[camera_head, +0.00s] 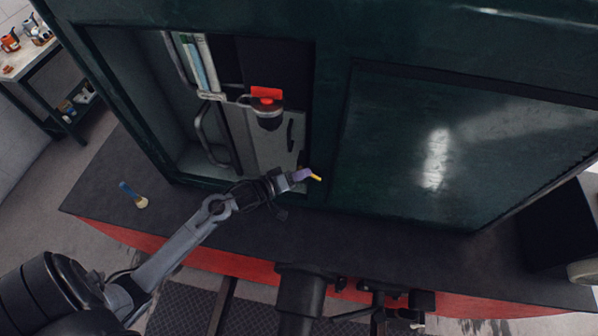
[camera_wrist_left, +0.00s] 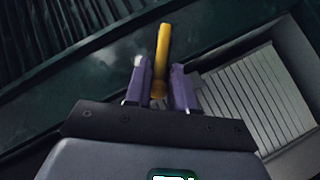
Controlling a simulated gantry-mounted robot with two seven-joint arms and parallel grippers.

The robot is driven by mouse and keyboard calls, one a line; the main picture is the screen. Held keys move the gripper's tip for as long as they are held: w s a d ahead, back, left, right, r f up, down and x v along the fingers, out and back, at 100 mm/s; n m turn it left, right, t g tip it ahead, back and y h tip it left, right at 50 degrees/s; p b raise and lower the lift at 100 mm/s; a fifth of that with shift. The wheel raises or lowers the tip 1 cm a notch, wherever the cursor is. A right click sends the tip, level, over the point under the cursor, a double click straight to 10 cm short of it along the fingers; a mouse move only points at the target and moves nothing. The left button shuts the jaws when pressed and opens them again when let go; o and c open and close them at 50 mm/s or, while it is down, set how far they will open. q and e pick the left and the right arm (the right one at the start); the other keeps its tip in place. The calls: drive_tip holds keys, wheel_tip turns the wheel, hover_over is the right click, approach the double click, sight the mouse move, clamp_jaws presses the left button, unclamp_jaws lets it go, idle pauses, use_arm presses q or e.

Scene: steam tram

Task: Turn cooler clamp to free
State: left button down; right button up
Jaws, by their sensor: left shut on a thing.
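My left gripper (camera_head: 308,175) reaches in from the left to the lower right edge of the open compartment in the dark green body. Its purple fingers, which also show in the left wrist view (camera_wrist_left: 160,82), are closed on a yellow lever (camera_wrist_left: 163,50). I take this lever to be the cooler clamp; its yellow end (camera_head: 316,178) sticks out past the fingertips in the head view. My right gripper cannot be made out.
A red-topped dark fitting (camera_head: 267,105) and white pipes (camera_head: 197,62) are inside the compartment. A louvred pale panel (camera_wrist_left: 258,95) is right of the fingers. A workbench (camera_head: 35,58) stands far left.

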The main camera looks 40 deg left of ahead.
use_arm(q)
drive_tip(key=shift+r, duration=0.1)
idle(0.4)
drive_tip(key=c, duration=1.1)
unclamp_jaws()
drive_tip(key=shift+b+v, duration=1.05)
drive_tip(key=shift+v, duration=4.3)
drive_tip(key=shift+d+r, duration=0.1)
drive_tip(key=shift+r, duration=0.05)
drive_tip(key=shift+c, duration=0.2)
